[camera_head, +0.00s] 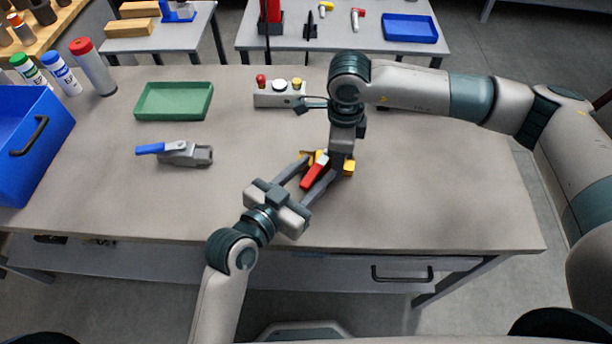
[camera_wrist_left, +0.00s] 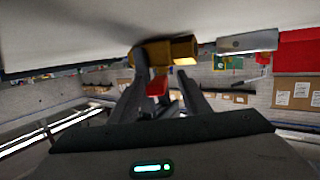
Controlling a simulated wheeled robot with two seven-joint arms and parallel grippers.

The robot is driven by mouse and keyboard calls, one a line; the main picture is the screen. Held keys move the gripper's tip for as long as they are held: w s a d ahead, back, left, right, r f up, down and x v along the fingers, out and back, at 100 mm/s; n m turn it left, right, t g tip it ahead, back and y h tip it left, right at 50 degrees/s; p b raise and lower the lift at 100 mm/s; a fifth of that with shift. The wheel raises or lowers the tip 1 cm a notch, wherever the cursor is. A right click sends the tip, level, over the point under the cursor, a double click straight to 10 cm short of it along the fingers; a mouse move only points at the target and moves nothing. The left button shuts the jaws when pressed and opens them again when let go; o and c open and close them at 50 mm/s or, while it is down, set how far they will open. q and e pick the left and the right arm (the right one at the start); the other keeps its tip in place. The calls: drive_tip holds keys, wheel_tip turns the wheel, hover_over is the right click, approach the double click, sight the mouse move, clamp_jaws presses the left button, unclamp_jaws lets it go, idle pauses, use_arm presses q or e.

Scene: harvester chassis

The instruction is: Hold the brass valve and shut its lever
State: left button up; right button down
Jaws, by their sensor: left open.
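The brass valve (camera_head: 349,167) lies on the workbench, partly hidden by both grippers. Its red lever (camera_head: 313,176) points down and left, toward the front edge. My left gripper (camera_head: 317,170) reaches in from the front, open, with one finger on each side of the red lever. In the left wrist view the lever (camera_wrist_left: 157,87) shows between the spread fingers (camera_wrist_left: 166,88), with the brass body (camera_wrist_left: 170,50) just beyond them. My right gripper (camera_head: 340,160) points straight down over the valve body. Its fingertips are mostly hidden, so I cannot tell how they sit on it.
A grey button box (camera_head: 279,94) stands behind the valve. A green tray (camera_head: 174,100) and a blue-handled clamp (camera_head: 186,153) lie to the left. A blue bin (camera_head: 38,125) and several bottles stand at the far left. The bench (camera_head: 440,190) is clear on the right.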

drive_tip(key=shift+r, duration=0.1)
use_arm(q)
clamp_jaws()
drive_tip(key=shift+s+d, duration=0.1)
drive_tip(key=shift+d, duration=0.05)
use_arm(e)
drive_tip(key=shift+w+a, duration=0.1)
